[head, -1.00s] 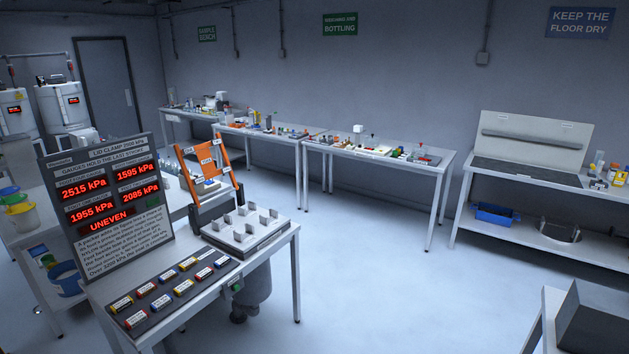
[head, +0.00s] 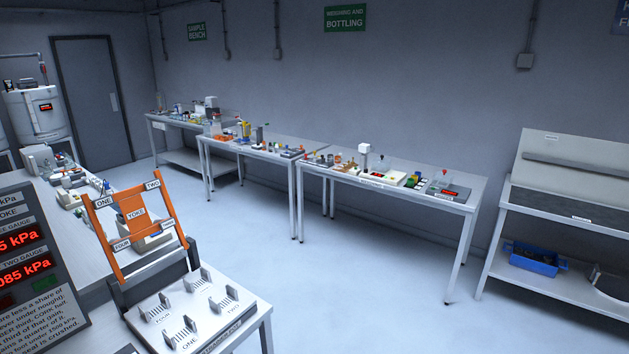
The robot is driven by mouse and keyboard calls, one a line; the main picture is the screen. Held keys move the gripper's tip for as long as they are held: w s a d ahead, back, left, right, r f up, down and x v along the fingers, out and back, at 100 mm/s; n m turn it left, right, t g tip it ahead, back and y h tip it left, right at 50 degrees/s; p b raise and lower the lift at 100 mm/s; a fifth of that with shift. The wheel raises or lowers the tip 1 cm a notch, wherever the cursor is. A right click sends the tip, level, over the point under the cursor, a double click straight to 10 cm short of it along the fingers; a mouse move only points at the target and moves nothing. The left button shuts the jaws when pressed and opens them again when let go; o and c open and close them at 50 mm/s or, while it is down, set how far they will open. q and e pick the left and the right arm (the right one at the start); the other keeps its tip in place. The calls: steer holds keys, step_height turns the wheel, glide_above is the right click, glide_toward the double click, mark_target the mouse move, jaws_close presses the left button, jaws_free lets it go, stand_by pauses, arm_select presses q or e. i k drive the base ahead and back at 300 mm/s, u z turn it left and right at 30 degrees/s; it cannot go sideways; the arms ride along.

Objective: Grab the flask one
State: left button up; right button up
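I cannot pick out flask one; the bottles and vessels on the far benches are too small to tell apart. Several small items stand on the right-hand bench (head: 455,202) and on the middle bench (head: 225,147) under the weighing and bottling sign (head: 345,18). More small items stand on the sample bench (head: 160,118) at the back left. Neither of my grippers is in view.
A shelved bench with a blue bin (head: 535,260) stands at right. The floor (head: 370,290) between is clear.

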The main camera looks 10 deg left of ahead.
mark_target(72, 164)
steer(key=i, duration=1.35)
steer(key=z, duration=0.2)
steer(key=i, duration=2.8)
steer(key=u, duration=2.4)
steer(key=i, duration=6)
